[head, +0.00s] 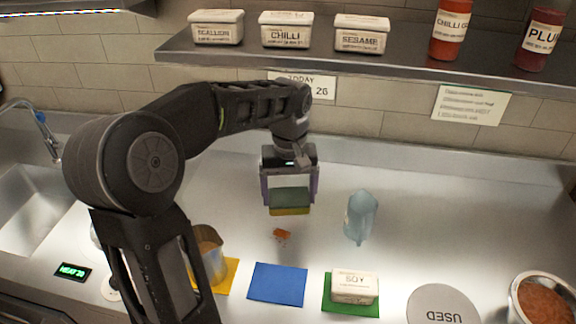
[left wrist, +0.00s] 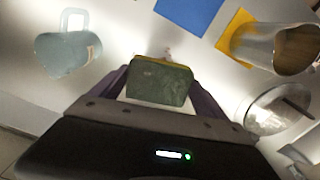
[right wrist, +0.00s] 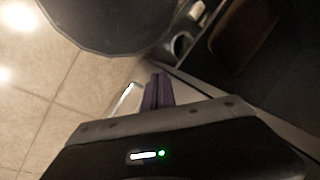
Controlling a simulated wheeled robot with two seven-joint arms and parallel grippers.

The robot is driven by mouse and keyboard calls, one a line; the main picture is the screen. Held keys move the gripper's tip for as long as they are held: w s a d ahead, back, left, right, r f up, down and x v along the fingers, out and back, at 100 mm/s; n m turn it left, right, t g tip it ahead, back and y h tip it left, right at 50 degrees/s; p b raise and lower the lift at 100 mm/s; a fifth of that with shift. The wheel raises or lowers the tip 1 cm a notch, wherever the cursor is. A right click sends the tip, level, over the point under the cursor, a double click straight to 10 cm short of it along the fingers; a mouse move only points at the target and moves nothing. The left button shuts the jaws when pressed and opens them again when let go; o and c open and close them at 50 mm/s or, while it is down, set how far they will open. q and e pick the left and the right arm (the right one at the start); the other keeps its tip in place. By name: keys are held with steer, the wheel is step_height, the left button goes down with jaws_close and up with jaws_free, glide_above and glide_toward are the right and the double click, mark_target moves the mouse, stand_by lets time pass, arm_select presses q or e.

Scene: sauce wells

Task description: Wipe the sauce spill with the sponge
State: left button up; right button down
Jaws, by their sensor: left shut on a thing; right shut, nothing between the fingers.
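The sponge (head: 289,198), green on top and yellow below, is gripped between the purple fingers of my left gripper (head: 289,186). In the left wrist view the sponge (left wrist: 160,83) fills the space between the fingers. A small orange-red sauce spill (head: 282,236) lies on the steel counter, just nearer than the sponge in the head view. In the left wrist view the spill is mostly hidden behind the sponge. My right gripper (right wrist: 158,90) is shut and empty, with the floor below it; it is not in the head view.
A blue mat (head: 277,284), a metal cup (head: 209,256) on a yellow mat, a SOY box (head: 355,287) on a green mat and a USED disc (head: 442,305) line the front. A shelf (head: 400,68) runs above the back.

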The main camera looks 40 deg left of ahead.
arm_select(q)
steer(key=shift+w+a, duration=0.35)
steer(key=shift+w, duration=0.1)
steer(key=shift+s+d+r, duration=0.1)
steer(key=shift+s+d, duration=0.05)
steer(key=shift+s, duration=0.05)
steer(key=shift+f+b, duration=0.35)
steer(key=shift+f, duration=0.1)
steer(key=shift+f+b, duration=1.65)
steer(key=shift+f, duration=0.5)
arm_select(e)
steer(key=shift+w+a+f, duration=0.15)
steer(key=shift+f, duration=0.45)
steer(key=shift+w+a+f, duration=0.1)
steer(key=shift+w+f, duration=0.1)
steer(key=shift+f, duration=0.35)
steer(key=shift+w+a+f, duration=0.15)
steer(key=shift+f, duration=0.45)
